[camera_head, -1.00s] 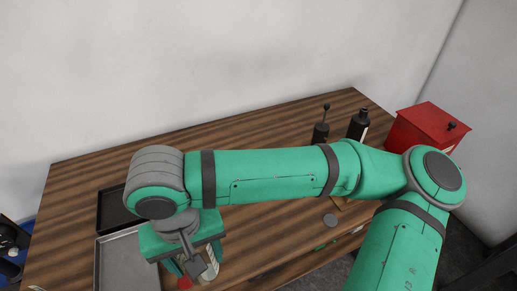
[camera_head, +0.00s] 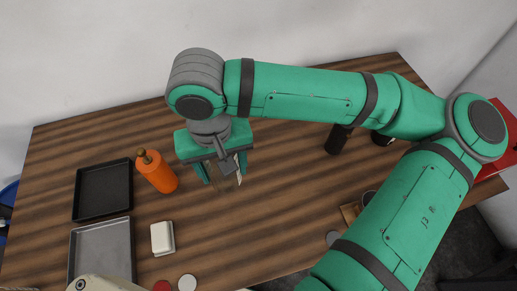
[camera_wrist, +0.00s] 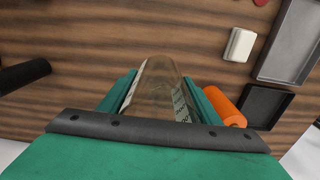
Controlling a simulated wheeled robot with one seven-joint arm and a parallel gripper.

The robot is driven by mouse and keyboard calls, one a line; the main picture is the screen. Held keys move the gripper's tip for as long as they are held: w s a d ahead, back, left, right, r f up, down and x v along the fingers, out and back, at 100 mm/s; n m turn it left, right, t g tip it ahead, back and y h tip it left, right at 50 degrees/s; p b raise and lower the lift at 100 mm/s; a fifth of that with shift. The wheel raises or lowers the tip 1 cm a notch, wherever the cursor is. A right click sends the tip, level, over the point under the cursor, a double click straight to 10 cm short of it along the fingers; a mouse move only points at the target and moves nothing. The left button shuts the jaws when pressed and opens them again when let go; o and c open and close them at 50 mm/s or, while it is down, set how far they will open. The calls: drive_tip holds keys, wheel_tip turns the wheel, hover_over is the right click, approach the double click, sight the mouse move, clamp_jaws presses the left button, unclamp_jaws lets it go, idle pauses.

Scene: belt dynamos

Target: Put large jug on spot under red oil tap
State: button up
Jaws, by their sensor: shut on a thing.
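My gripper (camera_head: 222,178) is shut on a clear, see-through vessel with printed marks on its sides, which looks like the jug (camera_wrist: 158,88). In the head view only a slice of the jug (camera_head: 241,170) shows below my gripper; whether it touches the table is hard to tell. A red box-like thing (camera_head: 505,128) is cut off at the right edge, partly behind my arm; I cannot tell whether it bears the oil tap. A red disc (camera_head: 162,286) and a pale disc (camera_head: 187,283) lie at the front edge. A grey disc (camera_head: 333,238) lies further right.
An orange bottle (camera_head: 157,171) stands left of my gripper. A black tray (camera_head: 103,190), a grey tray (camera_head: 102,250) and a white block (camera_head: 162,237) are at the left. A dark bottle (camera_head: 337,139) stands beneath my arm. The wooden table (camera_head: 270,235) is clear in front of my gripper.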

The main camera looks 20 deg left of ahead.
drive_tip(key=shift+w+d+f, duration=0.75)
drive_tip(key=shift+w+f, duration=1.05)
drive_tip(key=shift+f, duration=0.2)
drive_tip(key=shift+w+d+f, duration=0.7)
drive_tip(key=shift+w+f, duration=1.1)
drive_tip(key=shift+f, duration=0.25)
drive_tip(key=shift+w+d+f, duration=0.75)
drive_tip(key=shift+w+f, duration=1.05)
drive_tip(key=shift+f, duration=0.2)
drive_tip(key=shift+f, duration=0.25)
drive_tip(key=o, duration=1.3)
drive_tip(key=shift+r, duration=0.1)
